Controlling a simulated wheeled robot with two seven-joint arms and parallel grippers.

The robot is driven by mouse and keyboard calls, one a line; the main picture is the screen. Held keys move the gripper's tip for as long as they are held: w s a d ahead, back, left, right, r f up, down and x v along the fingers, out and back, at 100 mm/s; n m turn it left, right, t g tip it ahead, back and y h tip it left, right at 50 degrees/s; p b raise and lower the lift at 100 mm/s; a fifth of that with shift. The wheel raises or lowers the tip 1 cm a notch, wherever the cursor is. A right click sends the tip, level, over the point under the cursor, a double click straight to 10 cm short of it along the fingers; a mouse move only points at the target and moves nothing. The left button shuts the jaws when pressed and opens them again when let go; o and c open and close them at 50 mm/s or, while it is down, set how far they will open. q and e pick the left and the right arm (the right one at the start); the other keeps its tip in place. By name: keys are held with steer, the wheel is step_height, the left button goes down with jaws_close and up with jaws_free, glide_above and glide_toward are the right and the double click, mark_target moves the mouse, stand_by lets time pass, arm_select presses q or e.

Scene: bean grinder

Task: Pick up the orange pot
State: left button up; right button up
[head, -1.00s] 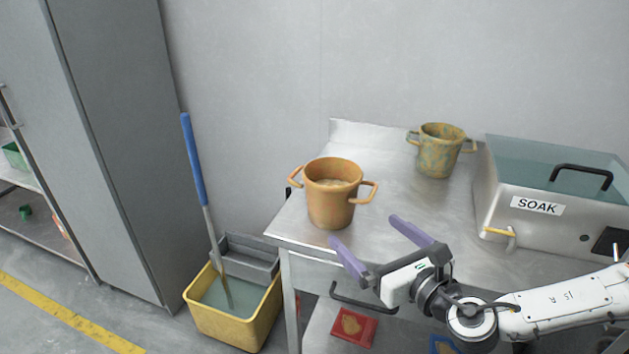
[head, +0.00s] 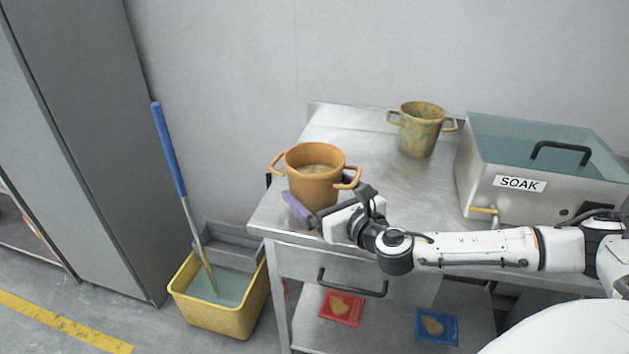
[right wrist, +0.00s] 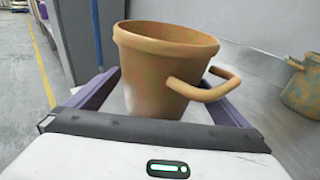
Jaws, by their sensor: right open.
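The orange pot (head: 314,178) stands upright on the metal table, near its left end, with a handle on each side. It holds something pale brown. In the right wrist view the pot (right wrist: 160,65) stands between the two purple fingers, with one handle pointing toward the camera's right. My right gripper (head: 312,208) is open at the near side of the pot, low by its base. One finger shows in front of the pot in the head view; the other is hidden behind it. Contact cannot be told. My left gripper is not in view.
A mottled green-yellow pot (head: 421,130) stands farther back on the metal table (head: 372,165). A SOAK tank (head: 535,175) fills the right side. A yellow mop bucket (head: 222,305) with a blue-handled mop (head: 170,150) stands left. Red (head: 342,308) and blue (head: 437,326) packets lie on the lower shelf.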

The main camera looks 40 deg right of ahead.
steer(key=c, duration=0.8)
steer(key=shift+w+r, duration=0.1)
steer(key=shift+c, duration=1.1)
